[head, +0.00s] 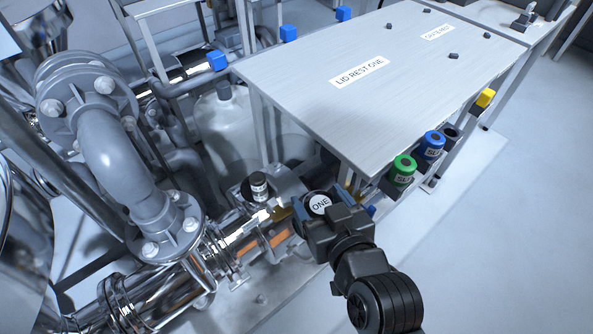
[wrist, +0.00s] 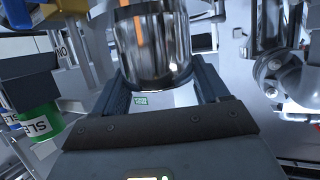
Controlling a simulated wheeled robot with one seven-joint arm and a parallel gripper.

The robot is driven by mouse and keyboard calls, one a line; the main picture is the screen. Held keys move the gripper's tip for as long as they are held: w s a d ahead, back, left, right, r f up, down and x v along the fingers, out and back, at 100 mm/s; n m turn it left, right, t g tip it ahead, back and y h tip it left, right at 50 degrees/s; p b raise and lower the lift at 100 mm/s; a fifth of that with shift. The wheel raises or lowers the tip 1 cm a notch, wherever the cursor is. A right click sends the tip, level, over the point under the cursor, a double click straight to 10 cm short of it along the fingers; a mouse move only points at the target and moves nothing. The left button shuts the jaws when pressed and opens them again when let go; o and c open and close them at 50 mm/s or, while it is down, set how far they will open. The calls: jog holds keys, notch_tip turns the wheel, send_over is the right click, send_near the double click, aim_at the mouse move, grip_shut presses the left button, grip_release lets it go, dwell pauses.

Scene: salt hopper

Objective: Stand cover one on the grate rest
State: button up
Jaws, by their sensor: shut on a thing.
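Cover one (head: 319,203) shows in the head view as a dark round top with a white "ONE" label, low at the front of the metal table. My gripper (head: 325,215) is shut on it. In the wrist view a shiny rounded metal body (wrist: 152,50) stands between the two fingers (wrist: 160,95). Its lower part is hidden in the head view, so I cannot tell whether it touches the pipework. The table top (head: 390,80) carries a "LID REST ONE" label (head: 359,72) and a farther label (head: 437,32) too small to read surely.
Green (head: 402,170) and blue (head: 431,146) canisters hang along the table's front edge, with a black holder (head: 451,135) and a yellow block (head: 484,98). Shiny pipework (head: 160,290) and a grey elbow pipe (head: 110,150) crowd the left. Small dark pegs stand on the mostly clear table top.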

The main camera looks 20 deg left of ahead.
jog(key=d+f+m+t+h, duration=0.1)
jog(key=d+f+m+h, duration=0.1)
jog(key=d+f, duration=0.4)
jog(key=d+f+m+t+h, duration=0.1)
jog(key=d+f+m+h, duration=0.2)
jog(key=d, duration=1)
jog(key=d+f+m+t+h, duration=0.1)
jog(key=d+f+m+h, duration=0.1)
jog(key=d+f, duration=0.7)
jog(key=shift+w+d+f+m+h, duration=0.2)
jog(key=shift+d+f+m+h, duration=0.15)
jog(key=shift+f+h, duration=0.4)
jog(key=shift+r, duration=0.25)
